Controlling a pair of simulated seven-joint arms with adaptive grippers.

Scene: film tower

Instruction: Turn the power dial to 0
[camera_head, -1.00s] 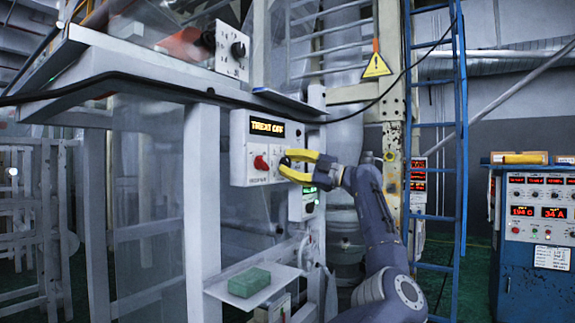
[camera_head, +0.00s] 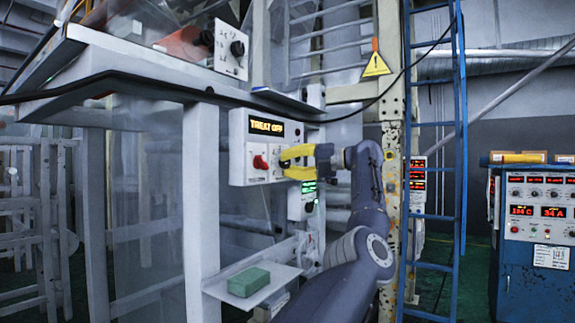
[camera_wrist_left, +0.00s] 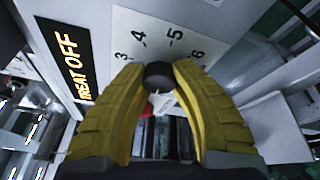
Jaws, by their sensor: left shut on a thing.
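The power dial, a small black knob (camera_wrist_left: 159,75), is between the yellow fingers of my left gripper (camera_wrist_left: 158,82), which is shut on it. A white scale plate (camera_wrist_left: 150,38) behind it shows numbers around 3 to 6; the dial's pointer mark cannot be read. In the head view my left gripper (camera_head: 284,162) reaches from the right to the front of a white control box (camera_head: 237,150) and mostly hides the dial. A red knob (camera_head: 260,162) sits just left of the fingers, under a lit "TREAT OFF" display (camera_head: 267,127). My right gripper is not in view.
Another black dial (camera_head: 237,48) is on a panel above. A small box with a green readout (camera_head: 309,187) is below my gripper. A green block (camera_head: 249,281) lies on a shelf. A blue ladder (camera_head: 461,140) and a blue cabinet (camera_head: 530,265) stand right.

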